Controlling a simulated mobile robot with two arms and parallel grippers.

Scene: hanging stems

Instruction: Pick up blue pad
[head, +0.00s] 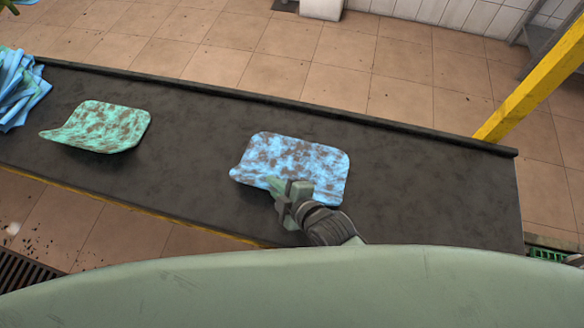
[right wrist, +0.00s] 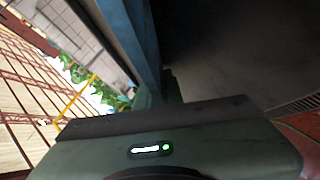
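The blue pad (head: 310,158), mottled with brown patches, lies on the dark conveyor belt (head: 430,205) near the middle of the head view. Its left edge curls up a little. My right gripper (head: 275,186) is at the pad's near edge and covers a small part of it. The fingertips look close to the pad or over it, but I cannot tell whether they touch it or how far apart they are. The right wrist view shows mostly the gripper housing (right wrist: 170,150), and a blue upright shape too unclear to name. My left gripper is not in view.
A green pad (head: 105,125) with brown patches lies on the belt to the left. A pile of blue sheets (head: 18,90) is at the far left. A yellow post (head: 530,85) stands at the belt's right end. The belt right of the blue pad is clear.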

